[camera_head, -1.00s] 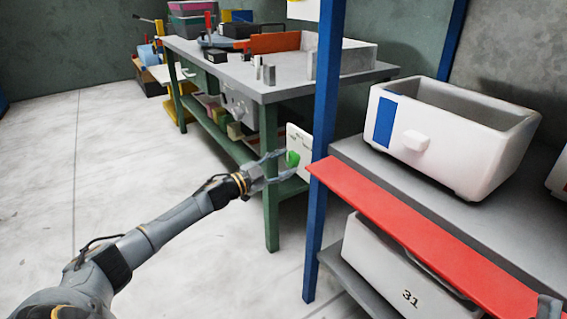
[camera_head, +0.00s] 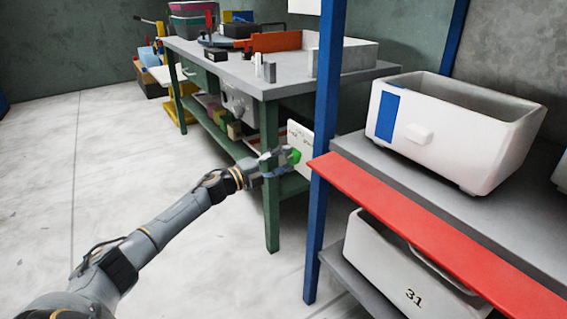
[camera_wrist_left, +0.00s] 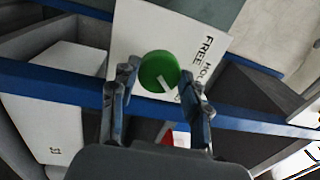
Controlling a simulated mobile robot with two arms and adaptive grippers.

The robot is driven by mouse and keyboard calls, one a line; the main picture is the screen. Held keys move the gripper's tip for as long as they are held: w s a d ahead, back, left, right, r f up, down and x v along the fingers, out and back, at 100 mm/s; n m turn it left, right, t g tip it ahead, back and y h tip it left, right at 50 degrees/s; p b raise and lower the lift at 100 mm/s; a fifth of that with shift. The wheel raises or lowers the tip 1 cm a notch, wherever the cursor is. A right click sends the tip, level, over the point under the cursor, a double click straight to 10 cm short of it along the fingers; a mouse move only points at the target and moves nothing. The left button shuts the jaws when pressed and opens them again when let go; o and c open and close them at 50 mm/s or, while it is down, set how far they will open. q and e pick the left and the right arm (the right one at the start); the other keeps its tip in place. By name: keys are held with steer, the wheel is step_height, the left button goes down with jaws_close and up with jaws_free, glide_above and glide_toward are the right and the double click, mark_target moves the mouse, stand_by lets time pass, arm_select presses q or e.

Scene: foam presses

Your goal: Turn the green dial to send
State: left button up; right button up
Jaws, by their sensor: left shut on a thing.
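The green dial (camera_head: 294,156) sits on a white panel (camera_head: 303,139) just left of the blue post. In the left wrist view the dial (camera_wrist_left: 158,70) has a white mark pointing to the lower right. The panel (camera_wrist_left: 132,38) reads "FREE" and a second, partly hidden word starting "HO". I cannot read a "send" label. My left gripper (camera_head: 283,162) is shut on the dial, one finger on each side of it, as the left wrist view (camera_wrist_left: 160,80) shows. My right gripper is not in view.
A blue post (camera_head: 322,130) and a red shelf edge (camera_head: 420,220) stand close right of the panel. White bins (camera_head: 440,150) sit on the shelves. A green-legged workbench (camera_head: 271,210) stands behind my left gripper. The floor (camera_head: 120,150) at left is clear.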

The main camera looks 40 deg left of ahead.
arm_select(q)
steer(key=shift+m, duration=0.6)
steer(key=o, duration=1.2)
steer(key=shift+c, duration=0.2)
steer(key=v, duration=1.2)
